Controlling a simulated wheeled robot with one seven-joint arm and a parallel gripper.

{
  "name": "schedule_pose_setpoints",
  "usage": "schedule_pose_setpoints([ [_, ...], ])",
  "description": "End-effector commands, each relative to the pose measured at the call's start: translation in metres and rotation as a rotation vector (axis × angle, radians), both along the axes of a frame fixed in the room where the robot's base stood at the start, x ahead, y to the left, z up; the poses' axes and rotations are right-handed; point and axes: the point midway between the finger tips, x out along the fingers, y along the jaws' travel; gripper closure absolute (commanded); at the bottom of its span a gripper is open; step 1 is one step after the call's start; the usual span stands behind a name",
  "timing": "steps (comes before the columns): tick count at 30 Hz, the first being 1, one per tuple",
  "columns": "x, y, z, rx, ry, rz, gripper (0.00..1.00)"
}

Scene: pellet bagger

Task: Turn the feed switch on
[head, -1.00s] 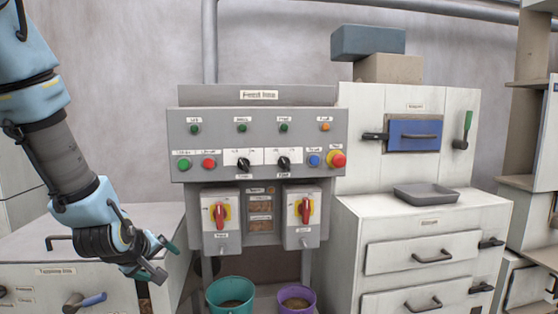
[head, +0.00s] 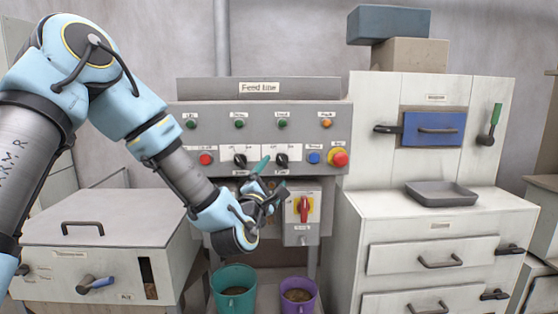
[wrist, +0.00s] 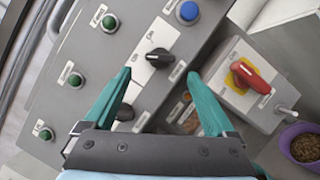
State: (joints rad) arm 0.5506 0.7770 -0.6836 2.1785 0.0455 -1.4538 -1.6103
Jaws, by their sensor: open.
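The grey Feed line panel (head: 259,105) stands at the centre of the head view. It carries two black rotary switches, a left one (head: 240,160) and a right one (head: 282,160); their small labels are too blurred to read surely. My gripper (head: 272,176) is open, its teal fingers in front of the panel, just below the right black switch. In the wrist view that black switch (wrist: 160,58) lies ahead, between and beyond the fingertips of my gripper (wrist: 159,76). No contact shows. The left black switch is partly hidden behind a finger there.
A blue button (head: 314,157) and red stop button (head: 339,158) sit right of the switches. A red rotary handle (head: 304,208) on yellow is below; its left twin is hidden by my arm. Teal (head: 234,282) and purple (head: 298,283) buckets stand underneath.

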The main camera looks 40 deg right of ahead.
Motion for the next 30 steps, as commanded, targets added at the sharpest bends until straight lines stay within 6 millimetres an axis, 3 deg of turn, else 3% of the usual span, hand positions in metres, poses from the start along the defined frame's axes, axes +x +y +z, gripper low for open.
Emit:
schedule_pose_setpoints([
  [9,0.026,-0.043,0.012,0.002,0.000,0.001,0.10],
  [22,0.032,-0.052,0.011,0.003,-0.002,0.001,0.10],
  [30,0.032,-0.052,0.012,0.003,-0.002,0.001,0.38],
])
